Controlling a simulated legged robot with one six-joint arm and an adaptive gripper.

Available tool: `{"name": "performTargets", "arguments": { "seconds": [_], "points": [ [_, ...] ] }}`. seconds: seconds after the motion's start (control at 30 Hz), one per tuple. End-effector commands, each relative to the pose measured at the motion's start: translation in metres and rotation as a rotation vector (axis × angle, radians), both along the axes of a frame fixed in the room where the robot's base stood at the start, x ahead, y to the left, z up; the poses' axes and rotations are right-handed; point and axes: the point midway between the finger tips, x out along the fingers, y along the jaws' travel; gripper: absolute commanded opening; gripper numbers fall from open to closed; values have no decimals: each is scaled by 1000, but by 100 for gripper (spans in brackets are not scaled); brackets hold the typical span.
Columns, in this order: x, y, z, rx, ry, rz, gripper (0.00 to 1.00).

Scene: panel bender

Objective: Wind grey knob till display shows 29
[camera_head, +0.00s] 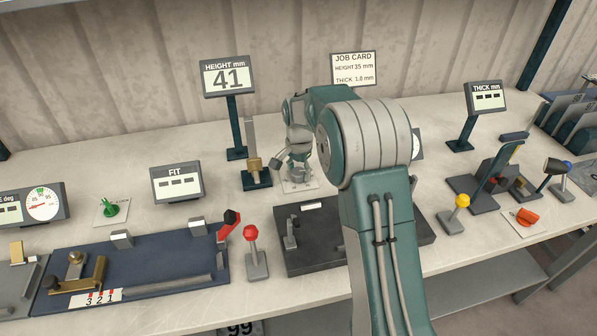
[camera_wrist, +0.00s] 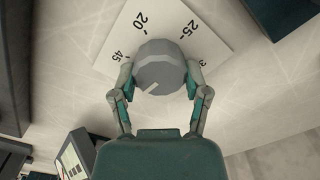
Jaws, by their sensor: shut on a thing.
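The grey knob (camera_wrist: 160,66) sits on a white dial plate (camera_wrist: 112,55) printed with numbers such as 20 and 25, seen in the wrist view. A pale pointer mark on the knob faces the lower left. My gripper (camera_wrist: 160,80) is shut around the knob, one finger on each side. In the head view my gripper (camera_head: 297,168) is over the white plate (camera_head: 299,187) beside the brass-fitted post, and it hides the knob. The height display (camera_head: 227,78) reads 41 mm. The job card (camera_head: 353,68) reads height 35 mm, thick 1.0 mm.
A post with a brass block (camera_head: 254,164) stands close left of my gripper. A red-knobbed lever (camera_head: 254,250) and a dark fixture (camera_head: 305,262) are in front. The FIT display (camera_head: 176,183) stands to the left. A yellow-knobbed lever (camera_head: 456,212) is to the right.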

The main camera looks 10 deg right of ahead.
Motion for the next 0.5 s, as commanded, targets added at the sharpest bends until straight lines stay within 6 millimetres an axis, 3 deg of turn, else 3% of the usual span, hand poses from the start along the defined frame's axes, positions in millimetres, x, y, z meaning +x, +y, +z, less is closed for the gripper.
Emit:
{"name": "performTargets", "arguments": {
  "seconds": [0.5],
  "points": [
    [3,2,0,-2,-7,490,13]
  ]
}}
